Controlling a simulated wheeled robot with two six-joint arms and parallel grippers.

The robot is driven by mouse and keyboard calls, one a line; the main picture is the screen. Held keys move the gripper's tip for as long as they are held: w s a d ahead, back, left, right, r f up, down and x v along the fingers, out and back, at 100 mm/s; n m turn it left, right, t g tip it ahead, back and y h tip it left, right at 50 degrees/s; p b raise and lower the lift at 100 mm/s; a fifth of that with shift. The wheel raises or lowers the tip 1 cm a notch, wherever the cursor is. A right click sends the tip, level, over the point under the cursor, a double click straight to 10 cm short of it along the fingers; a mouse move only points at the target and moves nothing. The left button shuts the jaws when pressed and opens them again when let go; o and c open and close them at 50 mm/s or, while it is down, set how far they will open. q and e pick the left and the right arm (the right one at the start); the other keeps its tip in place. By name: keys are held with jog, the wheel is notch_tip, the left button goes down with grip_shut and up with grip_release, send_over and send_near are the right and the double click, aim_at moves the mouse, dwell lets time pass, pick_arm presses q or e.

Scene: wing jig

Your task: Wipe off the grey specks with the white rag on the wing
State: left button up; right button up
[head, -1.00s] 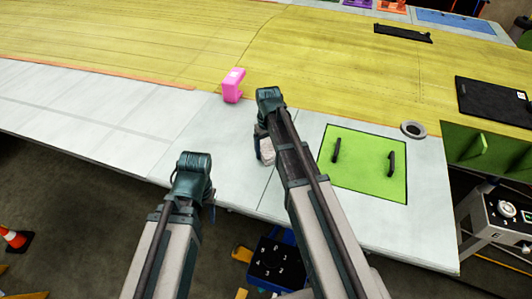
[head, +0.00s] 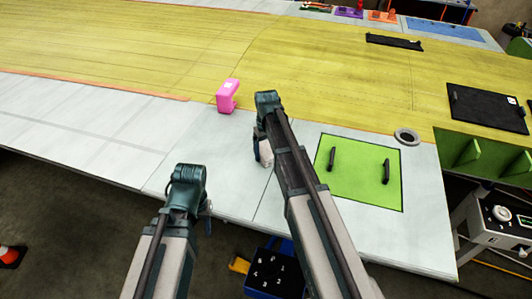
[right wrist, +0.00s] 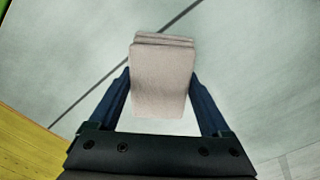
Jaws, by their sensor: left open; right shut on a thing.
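The wing (head: 90,105) has a yellow skin and a pale grey front strip. My right gripper (head: 262,148) is over the pale strip, left of the green panel, and is shut on the folded white rag (head: 266,155). In the right wrist view the rag (right wrist: 162,80) sits between the two fingers of the gripper (right wrist: 163,105), with the pale surface and a dark seam behind it. Whether the rag touches the wing I cannot tell. My left gripper (head: 207,215) is near the wing's front edge, empty and open. I make out no grey specks in either view.
A pink clamp-like block (head: 228,97) stands on the wing just left of my right arm. A green panel (head: 359,172) with two black handles and a grey ring (head: 406,136) lie to the right. A black keypad-like box (head: 270,271) is below the front edge.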

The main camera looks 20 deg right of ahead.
aim_at(263, 159)
jog(key=shift+s+a+f, duration=0.1)
jog(key=shift+s, duration=0.15)
jog(key=shift+s+a, duration=0.15)
jog(key=shift+s, duration=0.1)
jog(key=shift+c, duration=0.5)
jog(key=shift+s+a, duration=0.9)
jog(key=shift+s, duration=0.25)
jog(key=shift+s, duration=0.1)
